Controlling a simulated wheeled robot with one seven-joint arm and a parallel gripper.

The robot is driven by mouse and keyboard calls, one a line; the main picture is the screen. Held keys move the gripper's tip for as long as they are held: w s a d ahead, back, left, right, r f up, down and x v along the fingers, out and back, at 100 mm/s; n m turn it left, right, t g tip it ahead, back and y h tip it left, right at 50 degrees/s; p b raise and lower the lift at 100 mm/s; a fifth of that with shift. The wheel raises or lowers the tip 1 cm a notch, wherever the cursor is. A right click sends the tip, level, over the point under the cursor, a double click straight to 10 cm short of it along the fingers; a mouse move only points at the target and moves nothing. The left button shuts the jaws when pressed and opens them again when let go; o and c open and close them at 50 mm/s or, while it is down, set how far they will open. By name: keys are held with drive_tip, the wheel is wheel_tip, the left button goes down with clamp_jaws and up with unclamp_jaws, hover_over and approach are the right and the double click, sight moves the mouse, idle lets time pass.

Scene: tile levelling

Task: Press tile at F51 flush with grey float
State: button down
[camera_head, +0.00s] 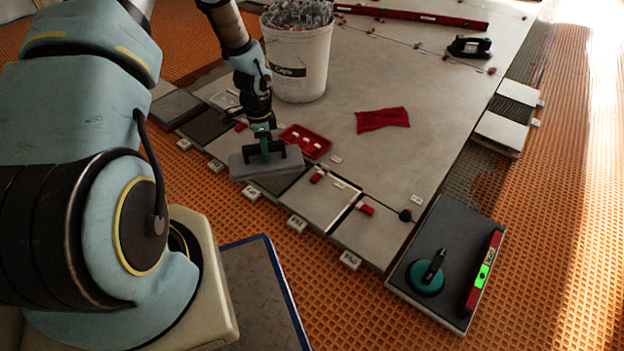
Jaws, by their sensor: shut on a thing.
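My gripper (264,137) is shut on the black handle of the grey float (241,167). The float's plate lies about level over the tile row at the front edge of the floor, between the small tags. I cannot tell whether it touches the tile below. A dark strip (277,184) shows at the plate's right front side. The float mostly hides the tile there. A small tag (251,194) stands in front of it; its print is too small to read surely, so I cannot confirm that this is F51.
A red tray (305,141) lies close behind the float. A white bucket (298,65) stands farther back. Neighbouring tiles (318,202) carry red wedges. A red cloth (382,119) lies on the large tile. A dark board (414,290) at right holds a suction cup (426,276) and level (484,272).

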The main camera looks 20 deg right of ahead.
drive_tip(key=s+d+f+m+b, duration=0.1)
drive_tip(key=s+d+f+m, duration=0.5)
drive_tip(key=s+d+m, duration=0.4)
drive_tip(key=f+b, duration=0.5)
drive_tip(key=w+f+b, duration=0.1)
drive_tip(key=f+b, duration=0.2)
drive_tip(key=shift+d, duration=0.3)
drive_tip(key=shift+f, duration=0.65)
idle(0.6)
drive_tip(key=shift+r+p, duration=0.55)
drive_tip(key=shift+r, duration=0.1)
